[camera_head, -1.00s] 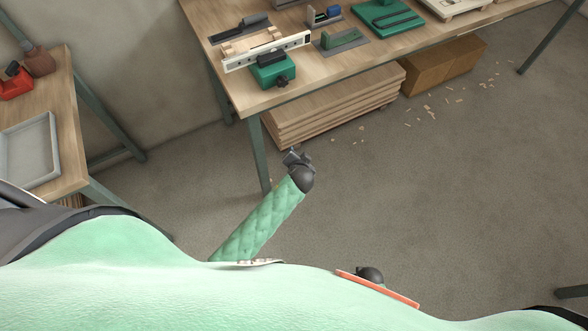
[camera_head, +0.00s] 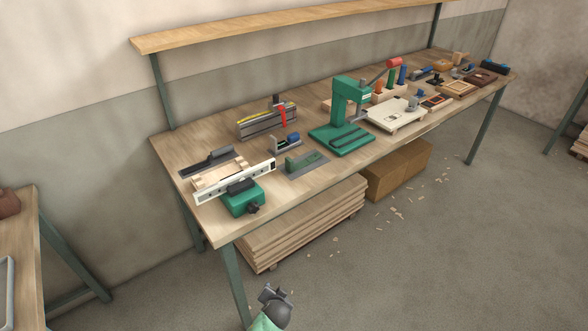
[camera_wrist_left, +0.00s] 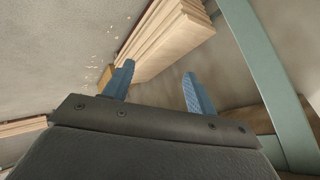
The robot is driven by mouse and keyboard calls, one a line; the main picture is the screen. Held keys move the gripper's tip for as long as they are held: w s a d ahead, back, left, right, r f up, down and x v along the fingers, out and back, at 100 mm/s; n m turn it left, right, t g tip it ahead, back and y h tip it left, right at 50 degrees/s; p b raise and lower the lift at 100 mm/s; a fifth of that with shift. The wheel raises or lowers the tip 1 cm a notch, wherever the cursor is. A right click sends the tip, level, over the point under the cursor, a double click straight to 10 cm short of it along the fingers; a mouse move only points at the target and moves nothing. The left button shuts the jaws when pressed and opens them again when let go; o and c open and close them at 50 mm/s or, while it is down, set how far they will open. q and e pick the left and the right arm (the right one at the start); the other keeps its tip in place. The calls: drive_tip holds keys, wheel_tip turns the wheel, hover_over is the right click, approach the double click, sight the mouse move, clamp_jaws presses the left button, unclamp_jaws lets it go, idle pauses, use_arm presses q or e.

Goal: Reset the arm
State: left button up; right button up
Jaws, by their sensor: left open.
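My left gripper (camera_head: 274,293) shows at the bottom of the head view, at the end of a green padded arm. It is in front of the workbench (camera_head: 215,228), low near its front left leg. In the left wrist view the left gripper (camera_wrist_left: 158,72) has its two blue fingers wide apart with nothing between them. Beyond the fingers are the stacked boards (camera_wrist_left: 168,38) and a green table leg (camera_wrist_left: 256,70). My right gripper is not in view.
The bench holds a green press (camera_head: 345,115), a green clamp block with a level (camera_head: 243,199) and several small tools. The stacked boards (camera_head: 300,225) and a cardboard box (camera_head: 398,170) lie underneath. A side table (camera_head: 22,235) stands at left. Open floor (camera_head: 430,260) lies at right.

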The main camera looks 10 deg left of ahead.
use_arm(q)
drive_tip(key=s+a+f+n+g+h+b, duration=0.1)
drive_tip(key=s+a+f+g, duration=0.1)
drive_tip(key=s+f, duration=0.55)
drive_tip(key=s+a+f+n+g+h, duration=0.15)
drive_tip(key=s+f, duration=0.35)
drive_tip(key=f, duration=0.6)
drive_tip(key=s+a+f+g, duration=0.1)
drive_tip(key=s+f, duration=0.2)
drive_tip(key=s, duration=0.3)
drive_tip(key=s+a+f+g+b, duration=0.1)
drive_tip(key=s+f, duration=0.3)
drive_tip(key=s, duration=0.3)
drive_tip(key=s+a+f+g+b, duration=0.1)
drive_tip(key=s+a+f, duration=0.1)
drive_tip(key=s+f, duration=0.2)
drive_tip(key=s+n, duration=0.1)
drive_tip(key=s, duration=0.2)
drive_tip(key=shift+g, duration=0.35)
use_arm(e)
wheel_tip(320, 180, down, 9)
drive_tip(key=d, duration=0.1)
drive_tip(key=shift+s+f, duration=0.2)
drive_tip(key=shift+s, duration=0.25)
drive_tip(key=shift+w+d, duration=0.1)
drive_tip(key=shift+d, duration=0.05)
